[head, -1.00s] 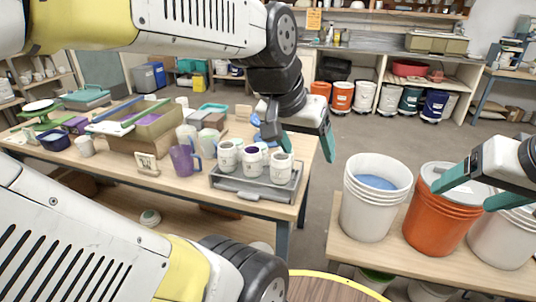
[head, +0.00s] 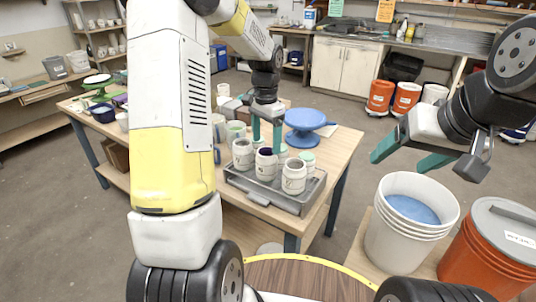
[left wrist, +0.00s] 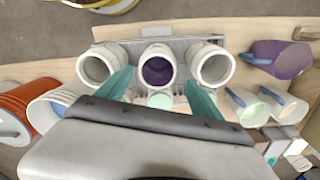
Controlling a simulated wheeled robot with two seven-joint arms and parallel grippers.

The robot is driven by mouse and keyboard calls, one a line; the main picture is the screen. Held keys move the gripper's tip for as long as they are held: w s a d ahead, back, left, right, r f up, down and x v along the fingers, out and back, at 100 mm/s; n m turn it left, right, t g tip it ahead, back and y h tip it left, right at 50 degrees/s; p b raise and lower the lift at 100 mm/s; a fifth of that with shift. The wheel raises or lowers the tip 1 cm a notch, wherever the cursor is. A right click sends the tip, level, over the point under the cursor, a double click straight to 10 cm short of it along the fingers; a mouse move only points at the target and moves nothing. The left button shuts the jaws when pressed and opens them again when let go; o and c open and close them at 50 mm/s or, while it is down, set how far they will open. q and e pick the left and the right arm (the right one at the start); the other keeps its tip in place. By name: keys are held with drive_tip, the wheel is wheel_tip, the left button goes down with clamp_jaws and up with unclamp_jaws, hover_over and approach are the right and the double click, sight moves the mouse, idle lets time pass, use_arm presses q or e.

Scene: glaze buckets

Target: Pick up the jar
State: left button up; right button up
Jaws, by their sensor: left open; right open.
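Three pale speckled jars stand in a row on a grey tray (head: 262,194): a left one (head: 243,155), a middle one with a dark purple inside (head: 265,166) and a right one (head: 294,179). They also show from above in the left wrist view, with the purple-inside jar (left wrist: 158,70) in the middle. My left gripper (head: 267,138) is open and points down over the jars. In the left wrist view its fingers lie either side of the purple-inside jar, with nothing held.
A pale green-topped pot (left wrist: 160,101) stands close behind the purple-inside jar. A blue turntable (head: 305,125) stands behind the tray. The white bucket (head: 395,240) and orange bucket (head: 485,255) are at right.

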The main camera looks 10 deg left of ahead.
sight(267, 158)
use_arm(q)
wheel_tip(267, 158, down, 7)
drive_tip(key=shift+s+d+f, duration=0.15)
drive_tip(key=shift+f, duration=0.05)
drive_tip(key=shift+c, duration=0.3)
drive_tip(key=shift+r, duration=0.1)
drive_tip(key=c, duration=1.4)
